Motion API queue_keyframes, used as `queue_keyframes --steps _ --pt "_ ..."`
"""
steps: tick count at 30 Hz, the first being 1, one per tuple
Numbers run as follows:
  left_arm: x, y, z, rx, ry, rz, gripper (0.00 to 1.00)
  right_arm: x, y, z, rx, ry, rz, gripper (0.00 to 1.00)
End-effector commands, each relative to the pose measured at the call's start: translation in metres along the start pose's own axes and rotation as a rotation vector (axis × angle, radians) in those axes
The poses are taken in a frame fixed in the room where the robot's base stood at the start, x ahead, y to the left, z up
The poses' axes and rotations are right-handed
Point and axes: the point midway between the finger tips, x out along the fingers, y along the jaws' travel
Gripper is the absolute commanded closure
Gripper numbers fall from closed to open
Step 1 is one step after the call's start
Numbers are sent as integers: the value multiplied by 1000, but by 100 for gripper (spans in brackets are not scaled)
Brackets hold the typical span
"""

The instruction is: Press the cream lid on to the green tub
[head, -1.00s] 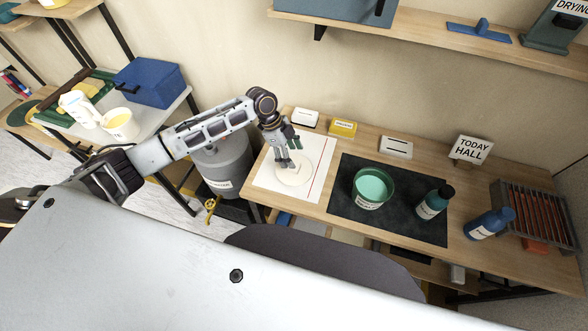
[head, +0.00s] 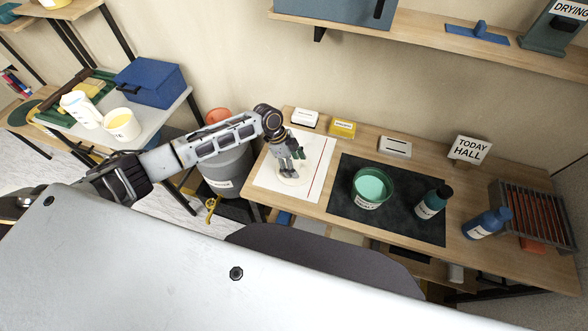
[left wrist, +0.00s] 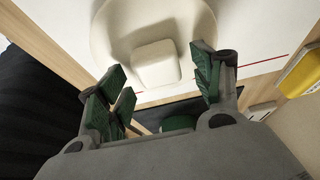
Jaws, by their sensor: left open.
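The cream lid (head: 292,181) lies flat on a white sheet at the left end of the bench, partly hidden by my left gripper. In the left wrist view the lid (left wrist: 110,38) shows a raised square knob (left wrist: 156,64). My left gripper (head: 290,167) is over the lid, pointing down. In the left wrist view its open fingers (left wrist: 160,80) are on either side of the knob, with gaps between. The green tub (head: 386,197) stands uncovered on a dark mat to the right, with pale green contents. My right gripper is not in view.
The dark mat (head: 408,218) also bears a dark teal bottle (head: 430,205). A blue bottle (head: 486,224) and a rack (head: 535,210) stand farther right. A yellow box (head: 342,129) and white blocks line the back. The mat around the tub's left is clear.

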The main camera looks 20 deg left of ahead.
Motion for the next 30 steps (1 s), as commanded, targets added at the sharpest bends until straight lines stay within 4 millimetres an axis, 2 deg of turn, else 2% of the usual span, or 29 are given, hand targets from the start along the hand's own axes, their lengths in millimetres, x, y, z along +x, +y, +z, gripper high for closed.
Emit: queue_keyframes --steps 4,15,25,30 --pt "0 0 0 0 0 0 34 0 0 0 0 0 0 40" --pt "0 0 0 0 0 0 82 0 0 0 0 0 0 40" --pt "-2 0 -1 1 0 -1 83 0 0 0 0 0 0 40" --pt "-11 -1 -4 2 0 -1 83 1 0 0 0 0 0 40"
